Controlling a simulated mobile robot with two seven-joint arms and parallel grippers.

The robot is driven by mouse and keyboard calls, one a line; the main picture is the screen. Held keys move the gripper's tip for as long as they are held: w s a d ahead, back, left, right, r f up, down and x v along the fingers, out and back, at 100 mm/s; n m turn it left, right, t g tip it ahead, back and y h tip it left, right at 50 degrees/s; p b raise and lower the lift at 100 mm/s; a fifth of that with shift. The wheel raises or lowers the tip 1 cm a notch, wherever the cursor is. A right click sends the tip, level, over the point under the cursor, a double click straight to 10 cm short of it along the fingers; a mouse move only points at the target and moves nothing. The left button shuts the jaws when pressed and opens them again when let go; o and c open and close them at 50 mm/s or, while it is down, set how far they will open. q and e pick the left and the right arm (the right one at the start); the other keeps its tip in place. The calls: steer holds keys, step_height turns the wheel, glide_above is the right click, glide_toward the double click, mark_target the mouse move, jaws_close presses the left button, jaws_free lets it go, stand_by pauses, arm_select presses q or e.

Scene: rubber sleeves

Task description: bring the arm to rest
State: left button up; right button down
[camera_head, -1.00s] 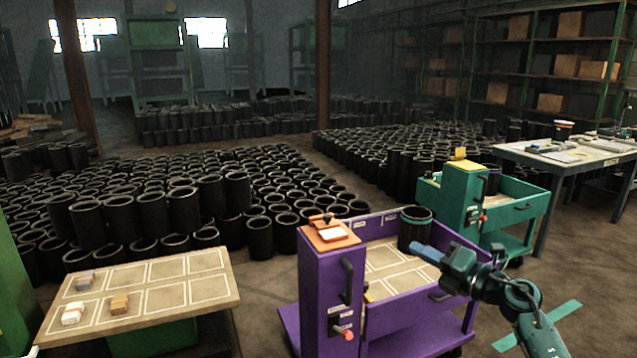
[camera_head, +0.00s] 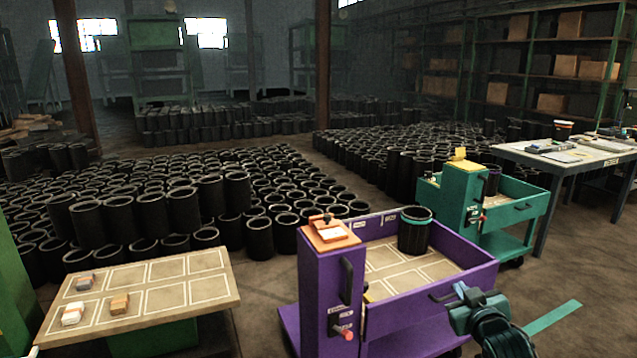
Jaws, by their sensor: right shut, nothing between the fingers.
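My right gripper (camera_head: 447,293) is at the lower right, in front of the purple cart (camera_head: 430,318). It is shut and empty, apart from the black sleeve. The black rubber sleeve with a green band (camera_head: 414,236) stands upright in the back right part of the purple cart's tray. My left gripper is not in view.
A teal cart (camera_head: 520,210) stands behind the purple one, with a table (camera_head: 540,160) at the right. A wooden-topped table (camera_head: 205,312) with several small blocks is at lower left. Many black sleeves (camera_head: 150,215) crowd the floor behind. A teal floor strip (camera_head: 552,318) lies at right.

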steer(key=s+a+f+g+y, duration=0.1)
steer(key=s+a+f, duration=0.4)
steer(key=s+f, duration=0.25)
steer(key=s+a+f+g+y, duration=0.1)
steer(key=s+a+f+g, duration=0.1)
steer(key=s+a+f, duration=0.45)
steer(key=s+a+f+g+y, duration=0.1)
steer(key=s+a+f, duration=0.1)
steer(key=s, duration=0.8)
steer(key=s+a+f+g+y, duration=0.1)
steer(key=s+a+f, duration=0.1)
steer(key=s, duration=0.9)
steer(key=shift+a, duration=0.7)
